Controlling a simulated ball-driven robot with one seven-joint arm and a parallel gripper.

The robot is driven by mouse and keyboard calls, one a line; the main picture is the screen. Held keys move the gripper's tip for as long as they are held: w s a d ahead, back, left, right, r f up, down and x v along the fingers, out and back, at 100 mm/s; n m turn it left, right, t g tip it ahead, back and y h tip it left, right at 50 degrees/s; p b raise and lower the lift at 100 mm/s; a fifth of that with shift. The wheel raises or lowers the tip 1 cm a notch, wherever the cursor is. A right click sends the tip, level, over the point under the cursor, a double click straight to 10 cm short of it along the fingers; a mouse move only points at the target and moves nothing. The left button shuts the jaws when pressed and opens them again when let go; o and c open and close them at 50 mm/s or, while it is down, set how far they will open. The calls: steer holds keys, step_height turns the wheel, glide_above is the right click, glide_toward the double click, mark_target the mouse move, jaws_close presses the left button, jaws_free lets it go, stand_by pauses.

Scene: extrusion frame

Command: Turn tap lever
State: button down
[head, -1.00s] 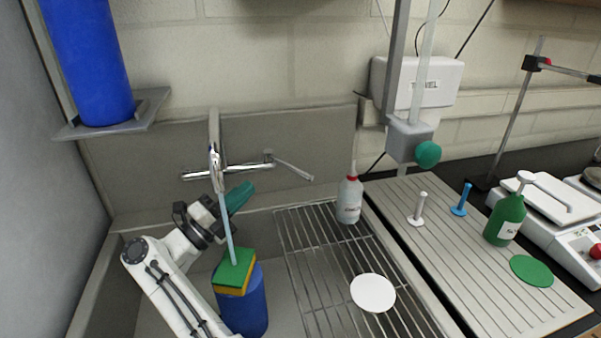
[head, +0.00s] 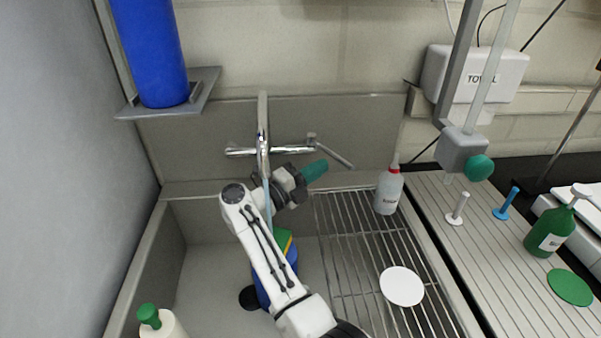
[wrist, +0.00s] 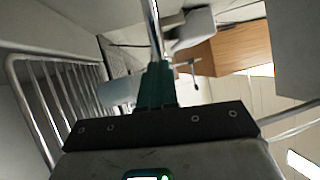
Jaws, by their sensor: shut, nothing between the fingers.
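The chrome tap (head: 263,128) stands against the back wall of the sink, its spout rising in the middle. Its lever (head: 335,154) sticks out from the right end of the tap body and slants down to the right. A pale blue stream runs down below the spout. My gripper (head: 315,169) has green fingers that are shut and empty. It is just below and left of the lever in the head view; I cannot tell whether they touch. In the wrist view the shut green fingers (wrist: 157,85) point at a metal bar, probably the lever (wrist: 153,30).
A blue cylinder with a sponge (head: 283,240) stands in the sink, partly hidden by my arm. A wire rack (head: 345,250) holds a white bottle (head: 388,190) and a white disc (head: 401,286). A green-capped bottle (head: 160,322) is at front left. A shelf (head: 195,95) holds a blue cylinder.

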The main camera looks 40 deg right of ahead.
mark_target(330, 152)
steer(key=shift+x, duration=1.05)
steer(key=d, duration=0.2)
steer(key=shift+s+d, duration=0.35)
steer(key=shift+s, duration=0.05)
